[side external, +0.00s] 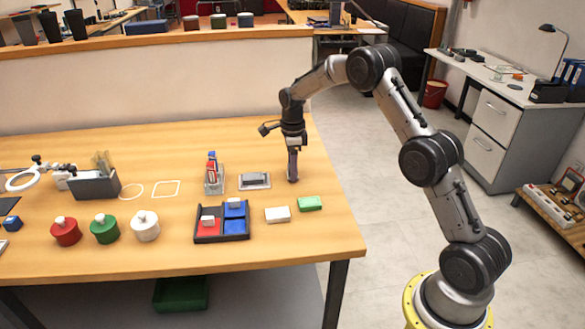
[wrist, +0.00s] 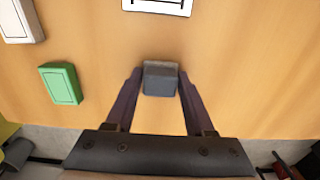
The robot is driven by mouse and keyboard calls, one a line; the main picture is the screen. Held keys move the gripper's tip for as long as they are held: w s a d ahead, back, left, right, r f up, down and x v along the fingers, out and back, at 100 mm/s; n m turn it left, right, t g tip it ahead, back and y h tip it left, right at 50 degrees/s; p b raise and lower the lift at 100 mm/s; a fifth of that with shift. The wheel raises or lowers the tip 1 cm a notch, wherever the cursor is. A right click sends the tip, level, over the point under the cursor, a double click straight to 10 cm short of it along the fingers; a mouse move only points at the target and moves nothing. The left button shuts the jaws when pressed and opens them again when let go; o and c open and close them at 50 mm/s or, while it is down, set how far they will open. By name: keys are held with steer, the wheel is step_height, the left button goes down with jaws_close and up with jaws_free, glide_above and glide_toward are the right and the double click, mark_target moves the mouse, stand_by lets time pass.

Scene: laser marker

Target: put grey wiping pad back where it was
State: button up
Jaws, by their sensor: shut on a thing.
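The grey wiping pad (wrist: 160,79) is between my gripper's fingertips (wrist: 160,80) in the wrist view, with a finger against each side. In the side external view my gripper (side external: 292,172) points down close to the table near its right end. The pad is hard to make out there, and I cannot tell whether it touches the table. Just left of my gripper is a small light tray (side external: 245,186) with a dark grey block (side external: 256,177) on it. Part of a white item with black lines (wrist: 157,7) shows at the wrist view's top edge.
A green block (side external: 310,203) and a white block (side external: 278,214) lie nearer the front edge. A red-and-blue sectioned tray (side external: 222,238), a marker holder (side external: 213,190) and several lidded pots (side external: 105,228) stand further left. White outlines (side external: 165,188) mark bare table. The right table edge is close.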

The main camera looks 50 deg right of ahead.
steer(key=shift+f, duration=0.1)
steer(key=o, duration=1.2)
